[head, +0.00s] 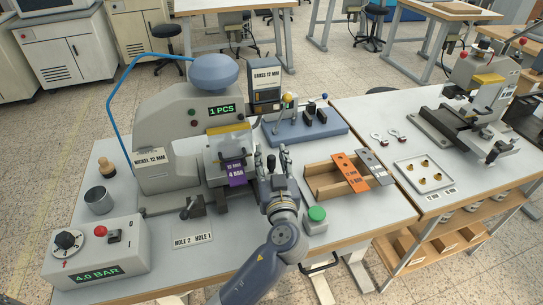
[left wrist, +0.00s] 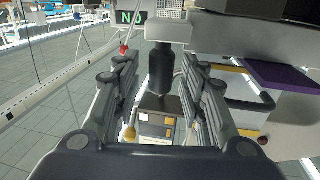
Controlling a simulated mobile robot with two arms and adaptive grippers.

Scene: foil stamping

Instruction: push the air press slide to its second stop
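The grey air press (head: 165,115) stands on the left bench, with a blue dome on top and a display reading "1 PCS". A purple tag (head: 236,172) marked 4 BAR sits at its slide area (head: 222,151); a purple piece (left wrist: 285,75) also shows at the right in the left wrist view. My left gripper (head: 272,160) is just right of the purple tag, fingers pointing away from me. In the left wrist view its fingers (left wrist: 160,95) are spread, with a dark rounded cylinder (left wrist: 160,68) between or beyond them; contact is not visible. My right gripper is out of view.
A 4.0 BAR control box (head: 95,255), metal cup (head: 99,200) and lever with HOLE 2/HOLE 1 plate (head: 193,240) are left. A green button (head: 317,214), wooden box (head: 322,180) and blue fixture (head: 305,125) are right. Bare bench lies at front right.

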